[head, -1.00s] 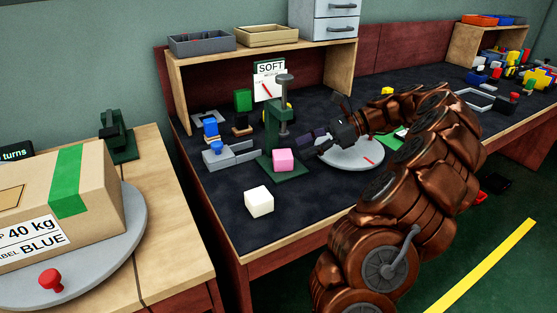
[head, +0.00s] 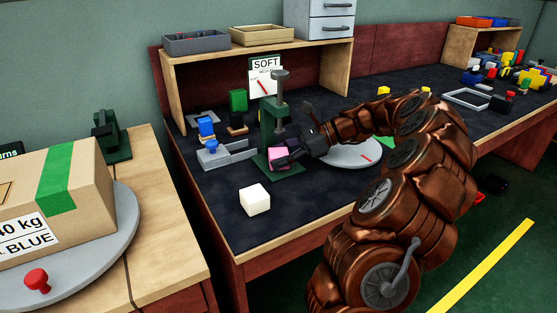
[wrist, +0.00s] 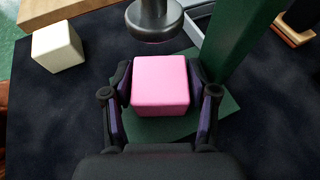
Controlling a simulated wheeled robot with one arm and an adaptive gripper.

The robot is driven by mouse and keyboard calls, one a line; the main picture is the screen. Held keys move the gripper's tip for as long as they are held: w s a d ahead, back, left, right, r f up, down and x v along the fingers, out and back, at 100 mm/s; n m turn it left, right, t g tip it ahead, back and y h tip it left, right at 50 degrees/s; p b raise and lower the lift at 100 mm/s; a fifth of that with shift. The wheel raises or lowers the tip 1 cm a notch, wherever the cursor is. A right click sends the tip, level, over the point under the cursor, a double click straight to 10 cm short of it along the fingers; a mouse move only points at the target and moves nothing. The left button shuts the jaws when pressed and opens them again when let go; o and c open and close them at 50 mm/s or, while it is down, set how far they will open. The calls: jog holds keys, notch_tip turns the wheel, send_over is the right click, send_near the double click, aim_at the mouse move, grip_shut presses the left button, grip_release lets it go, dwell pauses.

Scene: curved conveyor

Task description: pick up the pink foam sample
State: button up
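The pink foam sample (wrist: 160,85) is a pink block on the green base of the press, under its grey round ram (wrist: 153,18). In the head view the pink sample (head: 279,155) is partly covered by my gripper. My gripper (wrist: 162,100) has its two fingers on either side of the block, left and right of it in the wrist view. The fingers look open around the block, with narrow gaps or light contact at the sides. In the head view my gripper (head: 290,150) reaches in from the right.
The green press (head: 272,115) stands upright close behind the block. A white cube (head: 255,200) lies on the dark mat in front. A grey round plate (head: 350,152) is to the right, and a grey fixture (head: 225,155) to the left.

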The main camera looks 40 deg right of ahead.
jog(key=c, duration=0.4)
jog(key=shift+r, duration=0.1)
